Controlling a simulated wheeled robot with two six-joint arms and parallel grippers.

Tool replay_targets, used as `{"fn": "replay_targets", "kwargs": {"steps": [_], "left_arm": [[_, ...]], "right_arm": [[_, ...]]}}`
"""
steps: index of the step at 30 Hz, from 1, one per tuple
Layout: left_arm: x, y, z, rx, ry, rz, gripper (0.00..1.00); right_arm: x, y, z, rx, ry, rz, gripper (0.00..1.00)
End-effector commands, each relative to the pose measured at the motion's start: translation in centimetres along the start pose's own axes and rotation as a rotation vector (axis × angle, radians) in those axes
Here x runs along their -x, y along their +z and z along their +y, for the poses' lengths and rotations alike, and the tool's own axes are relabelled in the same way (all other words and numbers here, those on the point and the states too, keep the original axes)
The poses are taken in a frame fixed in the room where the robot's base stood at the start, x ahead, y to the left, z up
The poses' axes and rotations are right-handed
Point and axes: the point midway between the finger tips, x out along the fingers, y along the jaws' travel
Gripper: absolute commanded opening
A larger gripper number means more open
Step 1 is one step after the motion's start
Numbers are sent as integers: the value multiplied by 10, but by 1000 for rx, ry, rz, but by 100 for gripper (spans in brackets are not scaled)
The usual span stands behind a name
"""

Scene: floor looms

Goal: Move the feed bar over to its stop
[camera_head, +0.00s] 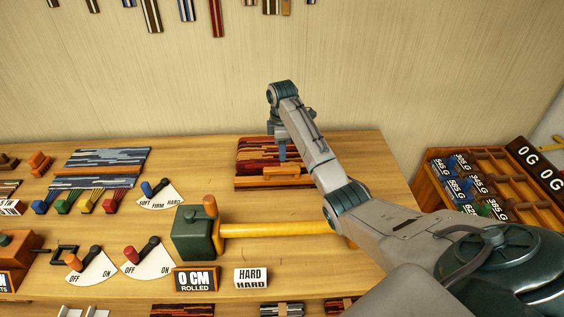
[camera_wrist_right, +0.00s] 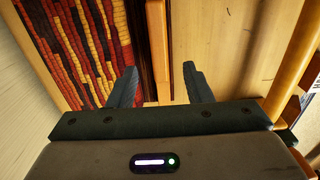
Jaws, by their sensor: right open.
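A short orange wooden bar (camera_head: 284,172), which I take for the feed bar, lies along the front part of a red and dark striped woven piece (camera_head: 250,184) on the bench. In the right wrist view a wooden bar (camera_wrist_right: 157,38) runs beside the red, yellow and black weave (camera_wrist_right: 75,40). My right gripper (camera_head: 281,158) points down over the weave, close to the bar. In the wrist view its two fingers (camera_wrist_right: 159,82) are apart, with the bar's line passing between them and nothing gripped. Contact with the bar cannot be told. My left gripper is out of view.
A green block with a yellow roller (camera_head: 265,229) lies in front of the weave. Signs reading 0 CM ROLLED (camera_head: 195,279) and HARD (camera_head: 251,278) stand near the front edge. Lever dials (camera_head: 148,258) and a grey weave (camera_head: 100,165) are left. A compartment rack (camera_head: 465,160) is right.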

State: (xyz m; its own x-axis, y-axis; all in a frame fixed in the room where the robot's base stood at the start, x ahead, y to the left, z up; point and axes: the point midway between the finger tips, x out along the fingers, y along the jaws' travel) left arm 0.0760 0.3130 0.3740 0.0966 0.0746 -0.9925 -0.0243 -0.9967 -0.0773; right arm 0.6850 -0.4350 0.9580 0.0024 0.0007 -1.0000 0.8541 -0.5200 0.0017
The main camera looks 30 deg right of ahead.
Motion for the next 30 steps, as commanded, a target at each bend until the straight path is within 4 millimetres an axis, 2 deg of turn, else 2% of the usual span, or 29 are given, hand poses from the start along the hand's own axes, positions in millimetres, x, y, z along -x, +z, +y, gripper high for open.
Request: {"fn": "replay_targets", "kwargs": {"steps": [5, 12, 16, 24, 26, 30], "left_arm": [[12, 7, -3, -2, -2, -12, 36], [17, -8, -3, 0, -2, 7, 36], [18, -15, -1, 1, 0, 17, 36], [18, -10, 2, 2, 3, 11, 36], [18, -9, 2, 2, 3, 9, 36], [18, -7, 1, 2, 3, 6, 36]], "right_arm": [[-34, 0, -1, -2, -4, -2, 45], [-68, 0, 0, -3, -1, -1, 45], [-77, 1, 0, -3, 0, -1, 45], [-78, 1, 0, -3, 1, -1, 45], [-78, 1, 0, -3, 1, -1, 36], [-78, 1, 0, -3, 1, -1, 8]]}}
